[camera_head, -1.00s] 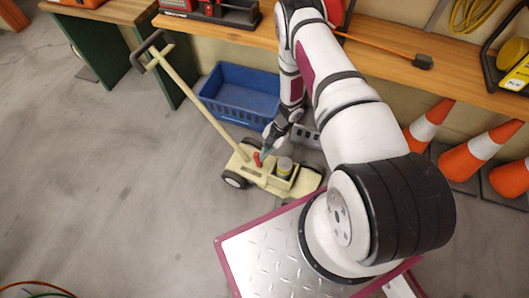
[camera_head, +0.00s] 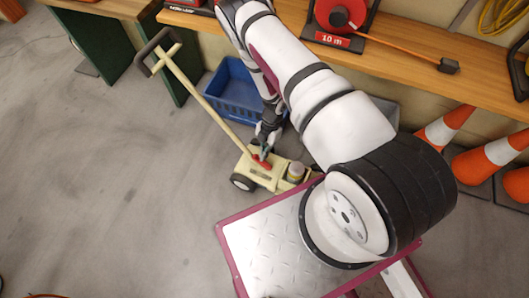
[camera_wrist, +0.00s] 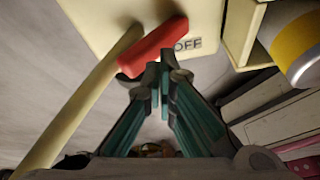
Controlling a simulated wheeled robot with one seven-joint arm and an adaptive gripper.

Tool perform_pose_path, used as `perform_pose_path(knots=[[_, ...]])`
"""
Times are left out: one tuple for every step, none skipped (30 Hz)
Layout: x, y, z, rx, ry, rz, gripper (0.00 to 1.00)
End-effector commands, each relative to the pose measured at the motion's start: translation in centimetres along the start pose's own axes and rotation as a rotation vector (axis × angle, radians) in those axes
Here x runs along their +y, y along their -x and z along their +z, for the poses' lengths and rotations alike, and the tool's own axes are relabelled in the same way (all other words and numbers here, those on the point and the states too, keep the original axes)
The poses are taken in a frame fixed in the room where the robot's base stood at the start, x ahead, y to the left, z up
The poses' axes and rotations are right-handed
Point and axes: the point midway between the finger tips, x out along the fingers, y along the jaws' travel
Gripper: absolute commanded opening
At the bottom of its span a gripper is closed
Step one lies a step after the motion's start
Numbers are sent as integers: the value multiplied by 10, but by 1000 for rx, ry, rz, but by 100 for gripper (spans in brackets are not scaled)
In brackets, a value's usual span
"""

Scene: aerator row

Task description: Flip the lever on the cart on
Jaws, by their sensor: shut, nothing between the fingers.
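The cream cart (camera_head: 251,172) stands on the floor with its long handle leaning up to the left. Its red lever (camera_head: 262,162) is on top near the handle's base. In the wrist view the red lever (camera_wrist: 152,48) lies slantwise beside the cream handle pole, with the printed word OFF (camera_wrist: 188,44) just right of it. My gripper (camera_head: 264,151) is over the lever; in the wrist view its shut, empty fingertips (camera_wrist: 167,72) are right at the lever's near side, below OFF. I cannot tell whether they touch it.
A yellow-and-grey can (camera_wrist: 298,45) sits in the cart's holder, close right of my fingers. A blue crate (camera_head: 232,92) is behind the cart. A wooden bench (camera_head: 410,65) with a cable reel runs along the back. Floor at left is clear.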

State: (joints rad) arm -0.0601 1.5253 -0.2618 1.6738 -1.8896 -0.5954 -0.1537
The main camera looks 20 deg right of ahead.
Motion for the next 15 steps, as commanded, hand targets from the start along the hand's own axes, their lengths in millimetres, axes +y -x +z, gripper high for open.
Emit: perform_pose_path(knots=[[-1, 0, 0, 0, 0, 0, 0], [-1, 0, 0, 0, 0, 0, 0], [-2, -1, 1, 0, 0, 0, 0], [-3, -1, 1, 0, 0, 0, 0], [-4, -2, 2, 0, 0, 0, 0], [-5, -2, 2, 0, -1, -1, 0], [-7, -3, 2, 0, -1, -1, 0], [-8, -4, 3, 0, -2, -1, 0], [-9, -4, 4, 0, -2, -1, 0], [-10, -5, 4, 0, -2, -1, 0], [-12, -6, 4, 1, -1, -1, 0], [-13, -6, 5, 1, -1, 0, 0], [-13, -6, 5, 1, -1, 0, 0], [-14, -6, 5, 1, -1, 0, 0], [-14, -6, 5, 1, -1, 0, 0]])
